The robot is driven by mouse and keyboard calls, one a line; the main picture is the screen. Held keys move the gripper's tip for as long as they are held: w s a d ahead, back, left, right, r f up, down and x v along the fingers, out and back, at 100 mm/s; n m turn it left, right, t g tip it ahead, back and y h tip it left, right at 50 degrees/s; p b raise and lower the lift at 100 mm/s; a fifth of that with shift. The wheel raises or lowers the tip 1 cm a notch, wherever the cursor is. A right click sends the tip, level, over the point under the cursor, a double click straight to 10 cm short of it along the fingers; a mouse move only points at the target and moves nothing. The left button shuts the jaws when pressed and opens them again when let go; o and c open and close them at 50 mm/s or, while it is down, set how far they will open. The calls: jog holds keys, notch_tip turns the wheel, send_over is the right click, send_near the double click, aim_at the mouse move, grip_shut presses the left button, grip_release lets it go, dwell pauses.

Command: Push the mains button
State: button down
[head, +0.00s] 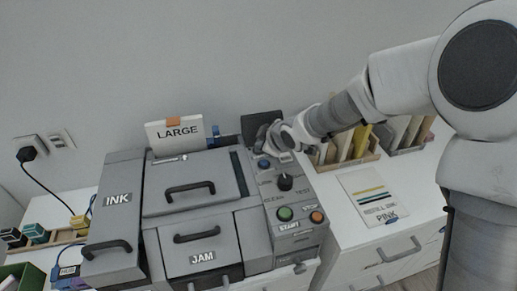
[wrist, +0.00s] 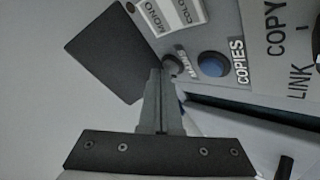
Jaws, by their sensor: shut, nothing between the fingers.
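The mains button (wrist: 172,62) is a small dark grey round knob beside a label that seems to read MAINS, on the grey machine's panel in the wrist view. My gripper (wrist: 160,72) is shut and empty, with its fingertips just beside the button; I cannot tell whether they touch it. In the head view my gripper (head: 268,136) is over the back of the machine's control panel (head: 291,186), and it hides the mains button there.
A blue button (wrist: 213,64) labelled COPIES sits right beside the mains button. A dark knob (head: 285,182), a green START button (head: 285,214) and an orange button (head: 317,217) lie nearer the front. A dark upright plate (wrist: 108,52) stands close to my fingers.

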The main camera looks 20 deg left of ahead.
jog(key=shift+f, duration=0.1)
dwell(0.3)
jog(key=shift+r+p, duration=0.35)
jog(key=shift+r, duration=0.05)
notch_tip(320, 180, up, 6)
jog(key=p, duration=0.5)
dwell(0.5)
